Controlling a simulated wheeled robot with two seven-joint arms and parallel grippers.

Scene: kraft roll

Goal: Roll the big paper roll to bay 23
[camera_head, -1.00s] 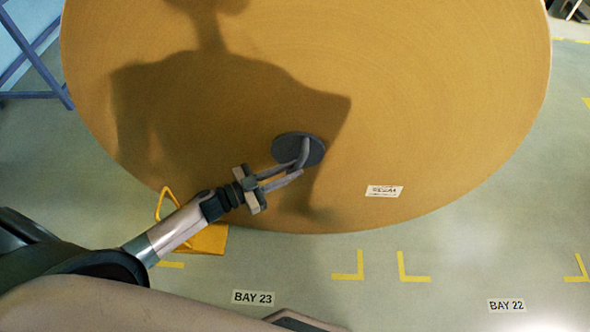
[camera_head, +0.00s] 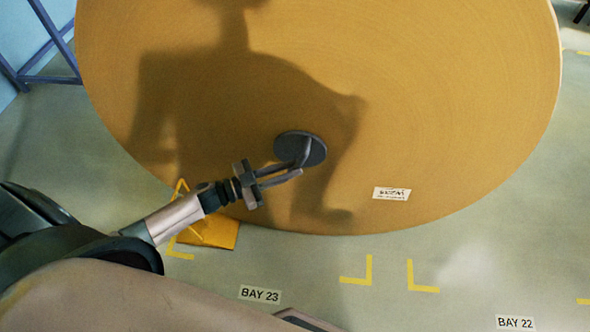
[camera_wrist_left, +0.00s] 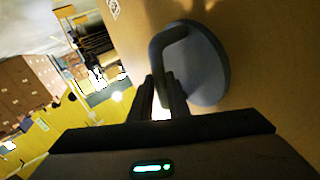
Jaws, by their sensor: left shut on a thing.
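The big paper roll (camera_head: 430,120) stands on its edge, its brown flat end facing me and filling much of the head view. A dark round plug with a bent handle (camera_head: 298,148) sits on that face. My left gripper (camera_head: 298,173) is shut on the handle; the left wrist view also shows the fingers (camera_wrist_left: 160,97) at the handle, in front of the grey disc (camera_wrist_left: 205,65). The BAY 23 label (camera_head: 260,294) is on the floor at the near side, below the roll. My right gripper is not in view.
A yellow wedge-like piece (camera_head: 212,232) is on the floor by the roll's lower left. Yellow corner marks (camera_head: 358,272) outline bays, with a BAY 22 label (camera_head: 515,322) to the right. A blue frame (camera_head: 45,45) stands at the back left. The floor at right is clear.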

